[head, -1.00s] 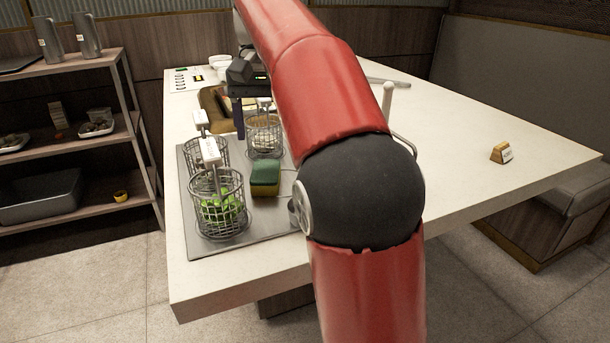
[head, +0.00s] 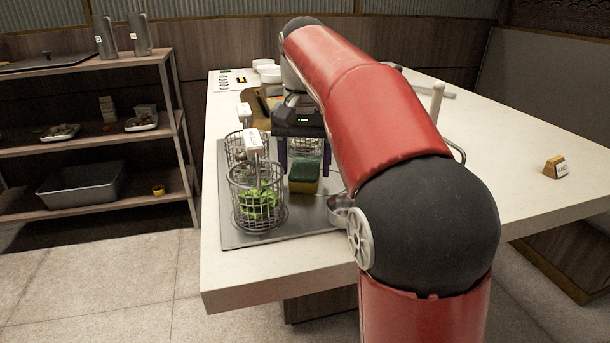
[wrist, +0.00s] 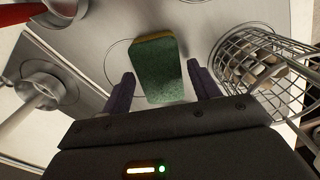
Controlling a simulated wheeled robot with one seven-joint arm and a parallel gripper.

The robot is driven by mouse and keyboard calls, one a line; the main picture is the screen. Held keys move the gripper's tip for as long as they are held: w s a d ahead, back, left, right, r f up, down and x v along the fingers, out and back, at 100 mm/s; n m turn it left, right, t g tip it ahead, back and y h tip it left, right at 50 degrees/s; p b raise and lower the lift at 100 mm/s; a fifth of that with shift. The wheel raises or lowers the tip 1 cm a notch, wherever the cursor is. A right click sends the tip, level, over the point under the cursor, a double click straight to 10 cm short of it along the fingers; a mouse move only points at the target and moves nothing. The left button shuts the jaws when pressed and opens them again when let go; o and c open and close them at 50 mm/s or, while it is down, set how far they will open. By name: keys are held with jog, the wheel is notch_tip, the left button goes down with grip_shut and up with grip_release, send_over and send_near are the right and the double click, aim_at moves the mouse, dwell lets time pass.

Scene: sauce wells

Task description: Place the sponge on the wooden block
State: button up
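The sponge (head: 304,177), green with a yellow part, stands on the metal tray (head: 291,224) beside a wire basket. It also shows in the wrist view (wrist: 157,72). My gripper (head: 300,146) is above and behind it, pointing down. In the wrist view, my gripper's purple fingers (wrist: 164,84) are apart, one on each side of the sponge with gaps, holding nothing. I cannot tell whether the tips are down at its height. A brown wooden piece (head: 258,113), partly hidden behind my gripper, lies farther back and looks like the wooden block.
Wire baskets (head: 258,205) with upright handles stand left of the sponge; one holds green food. A small metal cup (head: 338,207) is to its right. White bowls (head: 268,73) are at the back. A small labelled wooden sign (head: 555,167) stands on the clear right side.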

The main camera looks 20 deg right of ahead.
jog(key=c, duration=0.8)
